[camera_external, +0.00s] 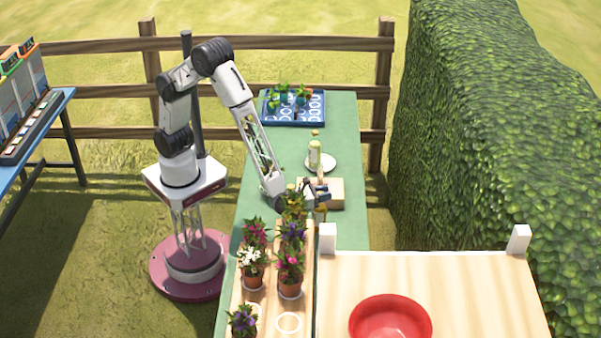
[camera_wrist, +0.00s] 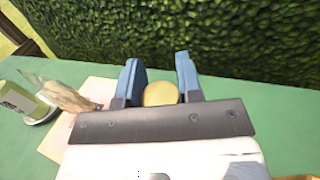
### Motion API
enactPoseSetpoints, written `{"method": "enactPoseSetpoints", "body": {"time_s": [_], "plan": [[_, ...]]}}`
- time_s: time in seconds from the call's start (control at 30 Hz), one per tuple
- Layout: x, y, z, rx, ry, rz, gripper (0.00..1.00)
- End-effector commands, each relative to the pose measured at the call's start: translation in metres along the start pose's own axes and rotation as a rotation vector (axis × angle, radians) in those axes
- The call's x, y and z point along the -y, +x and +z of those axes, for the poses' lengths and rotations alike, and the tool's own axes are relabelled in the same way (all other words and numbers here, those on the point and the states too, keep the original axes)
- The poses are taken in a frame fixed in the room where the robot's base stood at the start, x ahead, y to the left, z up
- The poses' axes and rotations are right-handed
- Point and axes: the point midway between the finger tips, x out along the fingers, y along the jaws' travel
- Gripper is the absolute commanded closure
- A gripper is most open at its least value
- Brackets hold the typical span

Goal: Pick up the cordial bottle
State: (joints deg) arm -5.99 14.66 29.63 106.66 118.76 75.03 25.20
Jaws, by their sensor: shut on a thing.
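My gripper (camera_external: 317,192) is low over the green table, beside the front of the light wooden board. In the wrist view its two blue fingers (camera_wrist: 158,62) are on either side of a round, yellowish top, which I take to be the cordial bottle (camera_wrist: 160,94). In the external view a small amber part of the bottle (camera_external: 320,213) shows just under the fingers. The rest of it is hidden by the gripper. I cannot tell whether its base touches the table.
A pale green labelled container (camera_external: 314,153) stands on a white saucer (camera_external: 326,164) behind the wooden board (camera_external: 335,192). Potted flowers (camera_external: 290,268) stand close in front and left of my gripper. A red bowl (camera_external: 391,318) is on the wooden table at right. A blue tray (camera_external: 292,122) is at the back.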

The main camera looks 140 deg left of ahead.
Motion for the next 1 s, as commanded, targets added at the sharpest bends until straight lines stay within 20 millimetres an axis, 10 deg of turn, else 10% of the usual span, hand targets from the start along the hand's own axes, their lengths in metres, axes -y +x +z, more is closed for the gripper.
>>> {"method": "enactPoseSetpoints", "body": {"time_s": [0.47,1.0], "plan": [[0.000,0.000,0.007,0.002,-0.002,0.000,1.00],[0.000,0.000,0.070,0.002,-0.004,0.000,1.00]]}}
